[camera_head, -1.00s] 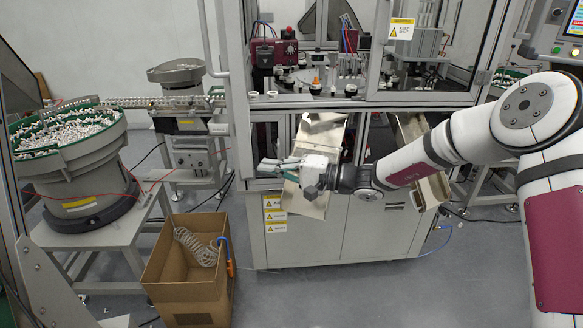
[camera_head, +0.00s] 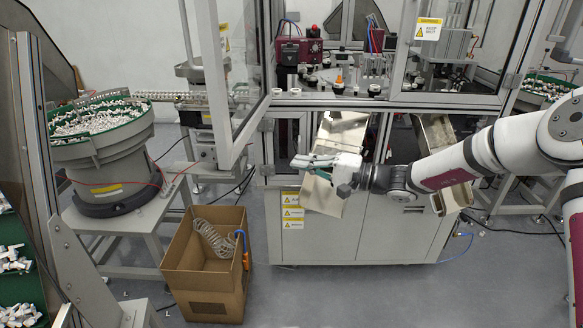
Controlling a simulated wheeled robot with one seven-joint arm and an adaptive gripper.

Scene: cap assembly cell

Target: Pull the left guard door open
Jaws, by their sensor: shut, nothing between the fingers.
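The left guard door (camera_head: 218,102), a grey-framed clear panel, stands swung outward at the left of the machine. Its top is cut off by the picture. Its bar handle (camera_head: 188,45) shows beside the free edge. My gripper (camera_head: 303,163) is shut and empty, pointing left. It is below and to the right of the door, apart from the door and handle, in front of the machine's lower cabinet.
An open cardboard box (camera_head: 207,285) with a coiled hose stands on the floor at lower left. A bowl feeder (camera_head: 105,170) is further left. A metal chute (camera_head: 340,130) is behind my gripper, another chute (camera_head: 440,140) to its right. The right guard door (camera_head: 455,99) is shut.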

